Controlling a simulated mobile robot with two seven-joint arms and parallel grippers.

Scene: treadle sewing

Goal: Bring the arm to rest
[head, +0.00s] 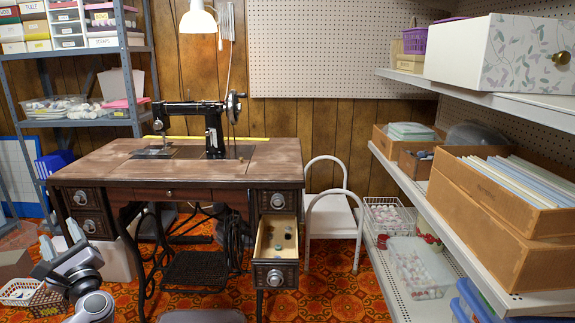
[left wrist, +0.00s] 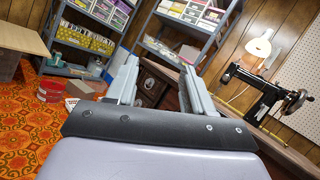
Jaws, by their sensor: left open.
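My left gripper (head: 60,248) is at the lower left of the head view, in front of the left end of the treadle sewing table (head: 110,160). In the left wrist view the left gripper (left wrist: 158,75) shows its two grey fingers apart, with nothing between them. It appears clear of the table, though the exact gap cannot be told. My right gripper is in neither view. The black sewing machine (head: 213,130) stands on the table top and also shows in the left wrist view (left wrist: 258,88).
The table's right drawer (head: 275,277) is pulled open, with small items inside. A white step stool (head: 332,220) stands right of the table. Loaded shelves (head: 410,205) line the right side. A metal rack (head: 70,123) stands at left. Baskets (head: 48,300) sit on the floor near my gripper.

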